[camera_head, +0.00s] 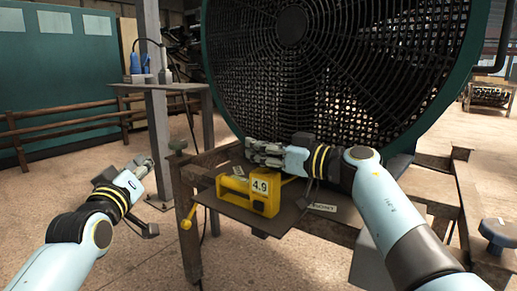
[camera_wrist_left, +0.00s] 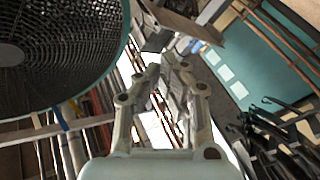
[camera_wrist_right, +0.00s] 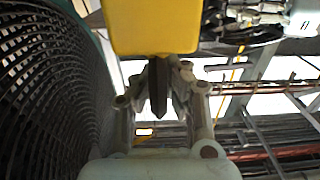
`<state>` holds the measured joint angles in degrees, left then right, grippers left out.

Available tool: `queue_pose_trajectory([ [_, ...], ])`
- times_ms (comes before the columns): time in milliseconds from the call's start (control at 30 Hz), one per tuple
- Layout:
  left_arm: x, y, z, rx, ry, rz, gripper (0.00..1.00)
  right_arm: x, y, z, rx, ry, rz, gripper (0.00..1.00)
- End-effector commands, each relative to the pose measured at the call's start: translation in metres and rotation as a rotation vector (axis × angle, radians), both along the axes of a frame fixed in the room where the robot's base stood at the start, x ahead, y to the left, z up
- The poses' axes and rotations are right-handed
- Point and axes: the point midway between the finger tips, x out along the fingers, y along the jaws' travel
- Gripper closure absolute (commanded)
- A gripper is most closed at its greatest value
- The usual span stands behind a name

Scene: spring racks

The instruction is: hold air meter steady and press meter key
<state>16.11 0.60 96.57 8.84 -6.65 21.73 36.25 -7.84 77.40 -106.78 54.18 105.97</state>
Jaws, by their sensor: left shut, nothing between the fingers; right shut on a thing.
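The yellow air meter (camera_head: 240,194) sits on a dark shelf plate in front of the big fan, with a display reading 4.9. My right gripper (camera_head: 257,152) reaches in from the right over the meter's back edge. In the right wrist view the yellow meter (camera_wrist_right: 152,25) fills the top, and my right gripper (camera_wrist_right: 160,85) is shut on a dark part just below it. My left gripper (camera_head: 143,166) is shut and empty, in the air left of the shelf and apart from the meter. It also shows in the left wrist view (camera_wrist_left: 168,60).
A side table (camera_head: 165,88) with blue bottles stands at the back left.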

Motion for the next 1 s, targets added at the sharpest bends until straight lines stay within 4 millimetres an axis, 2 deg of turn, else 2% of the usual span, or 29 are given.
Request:
queue_pose_trajectory([
  [133,-0.011,-0.003,0.053,0.301,-0.243,0.059,1.0,0.0,0.0,0.0,-0.001,0.001,0.0,1.0],
  [233,-0.024,-0.023,0.082,0.513,-0.405,0.053,1.0,0.0,0.0,0.0,-0.001,0.001,0.0,1.0],
  [333,-0.039,-0.055,0.1,0.73,-0.556,0.008,1.0,0.0,0.0,0.0,0.0,0.0,0.0,1.0],
  [467,-0.061,-0.104,0.102,1.011,-0.726,-0.103,1.0,0.0,0.0,0.0,0.0,0.0,0.0,1.0],
  [567,-0.077,-0.141,0.085,1.223,-0.828,-0.229,1.0,0.0,0.0,0.0,0.001,0.001,0.0,1.0],
  [600,-0.083,-0.154,0.075,1.307,-0.861,-0.288,1.0,0.0,0.0,0.0,0.001,0.001,0.0,1.0],
  [733,-0.101,-0.186,0.027,1.568,-0.923,-0.511,1.0,0.0,0.0,0.0,0.0,0.0,0.0,1.0],
  [867,-0.114,-0.196,-0.025,1.786,-0.921,-0.741,1.0,0.0,0.0,0.0,0.0,0.0,0.0,1.0],
  [1000,-0.123,-0.19,-0.067,1.949,-0.871,-0.929,1.0,0.0,0.0,0.0,0.0,0.0,0.0,1.0],
])
